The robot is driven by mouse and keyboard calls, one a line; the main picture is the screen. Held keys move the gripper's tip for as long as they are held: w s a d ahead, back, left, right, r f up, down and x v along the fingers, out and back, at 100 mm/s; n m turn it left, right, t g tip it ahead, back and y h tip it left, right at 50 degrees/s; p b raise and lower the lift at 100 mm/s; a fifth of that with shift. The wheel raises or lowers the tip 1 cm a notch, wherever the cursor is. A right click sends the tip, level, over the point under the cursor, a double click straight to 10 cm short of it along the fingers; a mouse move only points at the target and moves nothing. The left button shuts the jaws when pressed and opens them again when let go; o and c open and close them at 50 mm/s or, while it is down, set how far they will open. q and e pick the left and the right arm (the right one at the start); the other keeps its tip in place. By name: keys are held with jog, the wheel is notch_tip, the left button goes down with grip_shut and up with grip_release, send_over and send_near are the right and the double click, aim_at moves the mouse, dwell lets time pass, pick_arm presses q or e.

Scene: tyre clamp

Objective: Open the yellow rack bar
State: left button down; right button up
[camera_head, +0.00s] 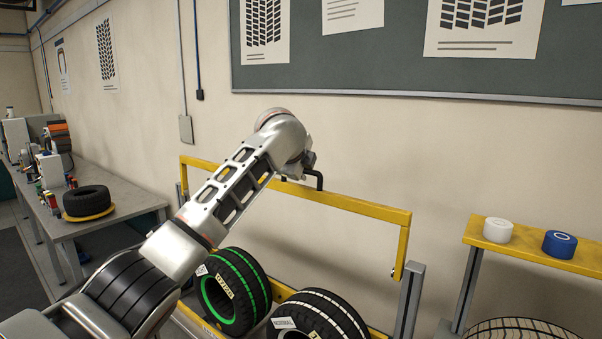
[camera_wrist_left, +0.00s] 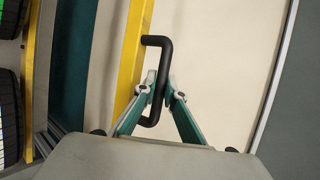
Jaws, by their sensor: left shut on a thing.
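The yellow rack bar (camera_head: 358,203) spans the rack above the tyres, close to the wall. Its right end bends down to a grey post (camera_head: 410,299). A black handle (camera_head: 320,181) sits on the bar near its middle. My left gripper (camera_head: 309,172) is at this handle, partly hidden by its own wrist. In the left wrist view the two fingers (camera_wrist_left: 166,91) are shut on the black handle (camera_wrist_left: 166,44), beside the yellow bar (camera_wrist_left: 131,50). My right gripper is in neither view.
A green-striped tyre (camera_head: 234,290) and a white-striped tyre (camera_head: 322,318) stand in the rack below the bar. A yellow shelf (camera_head: 530,254) with a white roll (camera_head: 497,230) and a blue roll (camera_head: 559,244) is at right. A workbench (camera_head: 120,207) is at left.

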pick_arm(q)
jog(key=shift+w+d+r+g, duration=0.15)
jog(key=shift+w+d+g, duration=0.15)
jog(key=shift+w, duration=0.15)
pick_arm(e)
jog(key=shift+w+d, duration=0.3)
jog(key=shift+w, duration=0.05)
pick_arm(q)
jog(key=c, duration=2.2)
grip_release()
jog(key=shift+o, duration=0.2)
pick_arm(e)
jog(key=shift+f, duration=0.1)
pick_arm(q)
jog(key=v, duration=1.2)
jog(key=shift+s+d, duration=0.1)
jog(key=shift+d, duration=0.05)
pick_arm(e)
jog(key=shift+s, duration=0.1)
